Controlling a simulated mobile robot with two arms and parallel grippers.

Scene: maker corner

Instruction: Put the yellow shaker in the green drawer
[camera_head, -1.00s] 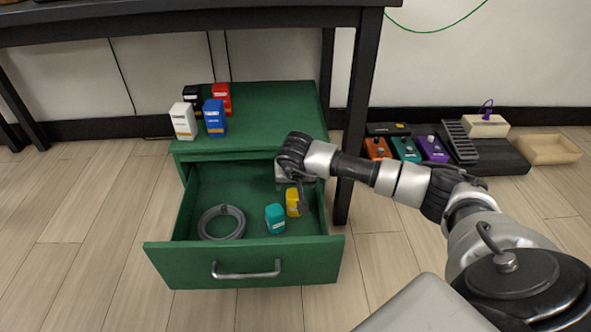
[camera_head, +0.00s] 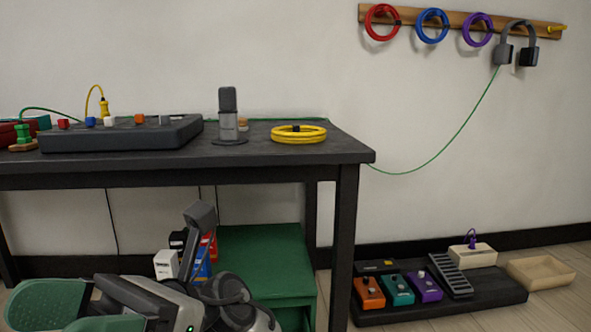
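The yellow shaker is not visible now. The green drawer is also out of sight; only the green cabinet's top (camera_head: 268,258) and upper side show under the table. My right gripper (camera_head: 75,312) is large and close at the lower left, cut off by the picture's bottom edge. Its two green-padded fingers point left and look apart, with nothing seen between them. My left gripper is not in view.
Small boxes (camera_head: 166,264) stand on the cabinet, partly hidden by my arm. A pedal board (camera_head: 450,306) and tan tray (camera_head: 541,273) lie right.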

